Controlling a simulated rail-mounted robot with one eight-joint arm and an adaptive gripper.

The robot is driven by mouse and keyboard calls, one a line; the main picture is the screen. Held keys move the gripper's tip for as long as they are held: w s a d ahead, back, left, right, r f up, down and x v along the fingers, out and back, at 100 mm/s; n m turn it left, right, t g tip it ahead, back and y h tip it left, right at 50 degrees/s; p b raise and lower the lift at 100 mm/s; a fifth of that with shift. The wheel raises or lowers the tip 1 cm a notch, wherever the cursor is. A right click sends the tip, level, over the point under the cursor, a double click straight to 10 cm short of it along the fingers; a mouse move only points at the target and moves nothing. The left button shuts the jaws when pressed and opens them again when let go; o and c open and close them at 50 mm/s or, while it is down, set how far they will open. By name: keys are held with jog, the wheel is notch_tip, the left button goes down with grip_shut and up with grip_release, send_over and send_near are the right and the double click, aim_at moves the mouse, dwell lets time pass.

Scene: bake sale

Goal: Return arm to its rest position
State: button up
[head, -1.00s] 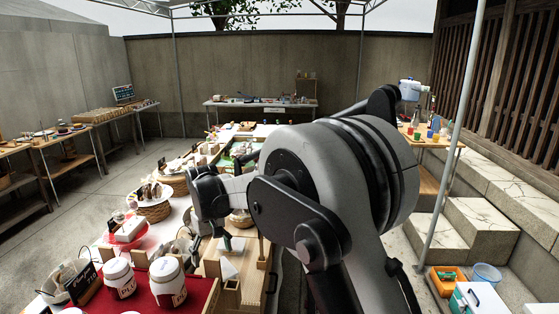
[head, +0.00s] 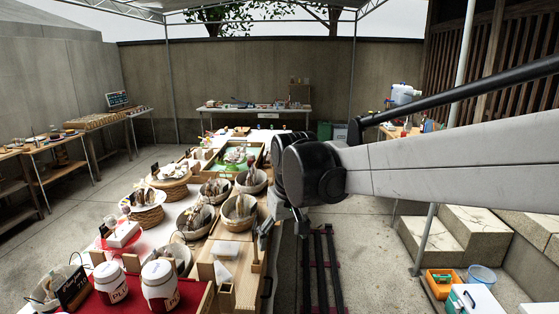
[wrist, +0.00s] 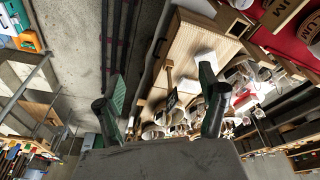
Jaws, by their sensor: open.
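My gripper (wrist: 163,88) shows in the wrist view with its two green-tipped fingers spread apart and nothing between them. In the head view my arm reaches in from the right, and its wrist end hangs by the right edge of the long stall table (head: 119,258). The fingers are small and partly hidden there, so their exact gap is hard to see in that view.
Stone steps (head: 468,235) and an orange crate (head: 442,283) stand farther right.

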jog(key=s+d+f+m+t+b, duration=0.1)
jog(key=s+d+f+m+t, duration=0.1)
jog(key=s+d, duration=0.7)
jog(key=s+d+f+m+t+h+b, duration=0.1)
jog(key=s+d+f+m+t, duration=0.1)
jog(key=s+d, duration=0.8)
jog(key=s, duration=0.3)
jog(key=shift+f+m, duration=0.3)
jog(key=shift+m, duration=0.1)
